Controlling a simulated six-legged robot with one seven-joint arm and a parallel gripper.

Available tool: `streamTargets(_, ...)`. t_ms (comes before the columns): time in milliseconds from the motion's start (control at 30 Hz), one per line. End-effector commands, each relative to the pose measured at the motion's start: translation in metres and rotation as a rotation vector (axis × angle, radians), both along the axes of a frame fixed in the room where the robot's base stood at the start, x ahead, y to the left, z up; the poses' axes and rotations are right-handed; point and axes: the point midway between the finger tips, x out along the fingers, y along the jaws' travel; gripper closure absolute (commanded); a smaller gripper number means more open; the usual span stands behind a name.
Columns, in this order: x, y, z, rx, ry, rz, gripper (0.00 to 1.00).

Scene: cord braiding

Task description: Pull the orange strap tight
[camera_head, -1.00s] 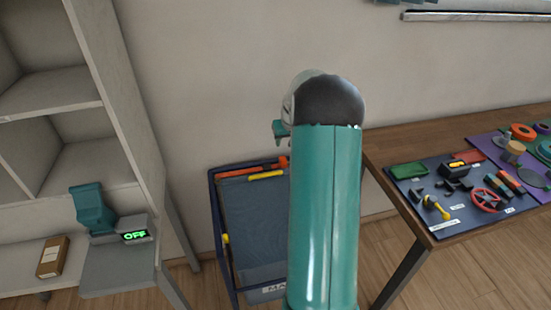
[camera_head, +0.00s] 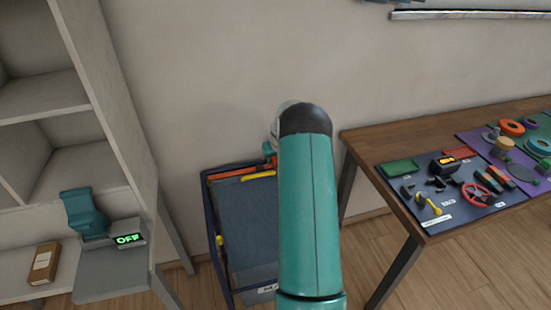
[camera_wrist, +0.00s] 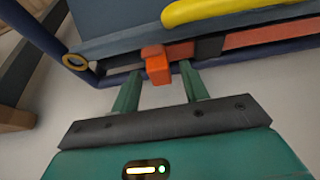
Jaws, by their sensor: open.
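The orange strap (camera_wrist: 268,34) runs along the top edge of a blue-framed cart in the wrist view. It passes through a black buckle (camera_wrist: 209,47), and an orange end piece (camera_wrist: 158,68) hangs at the left. My gripper (camera_wrist: 158,80) is open, with its green fingers on either side of this end piece. I cannot tell whether they touch it. In the head view the strap (camera_head: 228,172) shows at the top of the cart, and my arm hides most of the gripper.
A yellow handle (camera_wrist: 225,12) lies beside the strap. The cart's blue frame (camera_head: 216,225) stands against the wall. A grey shelf (camera_head: 105,90) is at the left, with a scale-like device reading OFF (camera_head: 128,238). A wooden table (camera_head: 385,135) with tools and parts is at the right.

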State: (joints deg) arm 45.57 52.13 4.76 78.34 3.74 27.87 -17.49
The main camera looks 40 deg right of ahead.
Motion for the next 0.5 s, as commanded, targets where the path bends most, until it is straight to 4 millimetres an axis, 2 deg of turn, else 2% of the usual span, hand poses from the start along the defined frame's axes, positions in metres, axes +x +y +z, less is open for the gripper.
streamTargets(267,0.0008,-0.0004,-0.0014,0.0,-0.001,0.0,0.55)
streamTargets(400,0.0007,-0.0004,-0.0013,0.0,-0.001,0.0,0.83)
streamTargets(500,0.0007,-0.0004,-0.0012,0.0,-0.001,0.0,1.0)
